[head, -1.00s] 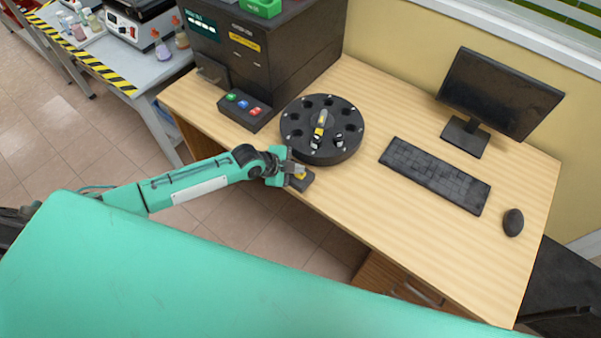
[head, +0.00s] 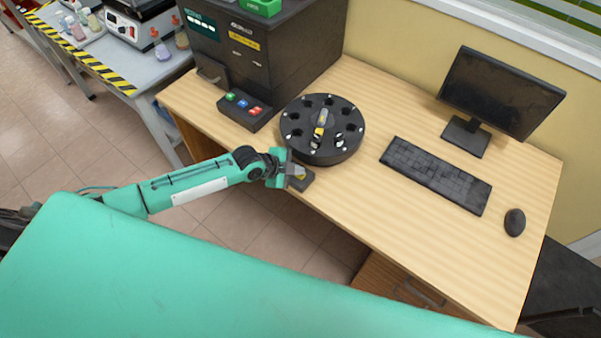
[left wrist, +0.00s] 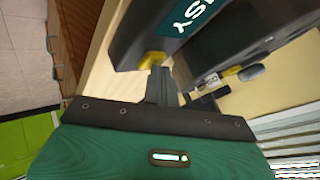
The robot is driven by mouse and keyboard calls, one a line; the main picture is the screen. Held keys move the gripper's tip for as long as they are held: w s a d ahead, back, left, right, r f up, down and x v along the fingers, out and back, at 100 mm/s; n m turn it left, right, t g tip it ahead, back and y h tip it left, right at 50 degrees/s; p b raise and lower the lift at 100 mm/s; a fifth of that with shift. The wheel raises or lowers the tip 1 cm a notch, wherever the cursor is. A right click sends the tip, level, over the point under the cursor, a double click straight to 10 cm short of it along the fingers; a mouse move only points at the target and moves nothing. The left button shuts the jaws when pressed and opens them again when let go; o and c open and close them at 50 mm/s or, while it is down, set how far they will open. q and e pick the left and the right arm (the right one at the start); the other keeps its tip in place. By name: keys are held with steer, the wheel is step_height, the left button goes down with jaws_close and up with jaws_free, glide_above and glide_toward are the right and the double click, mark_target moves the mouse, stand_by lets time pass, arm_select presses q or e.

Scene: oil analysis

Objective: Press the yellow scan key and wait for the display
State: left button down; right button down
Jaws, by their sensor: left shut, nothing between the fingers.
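The yellow scan key (head: 301,177) sits on a small dark box (head: 302,185) at the desk's front edge, partly hidden by my left gripper (head: 298,171). My left gripper is shut and empty, its tips at the key. In the left wrist view the shut fingers (left wrist: 158,84) point at a yellow piece (left wrist: 153,60) on a dark block; I cannot tell for certain whether they touch it. A teal display panel (head: 202,25) with small pale marks is on the front of the black analyzer (head: 277,50); its text is too small to read. My right gripper is not in view.
A black round carousel (head: 343,149) with a few vials stands just behind the key box. A button box (head: 245,111) with green, blue and red buttons is to its left. A keyboard (head: 436,174), mouse (head: 515,222) and monitor (head: 503,90) are at right.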

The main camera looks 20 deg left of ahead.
arm_select(q)
steer(key=shift+r+p, duration=0.7)
steer(key=shift+r, duration=0.15)
steer(key=shift+r, duration=0.1)
step_height(320, 180, up, 5)
steer(key=p, duration=0.4)
stand_by(0.5)
stand_by(0.3)
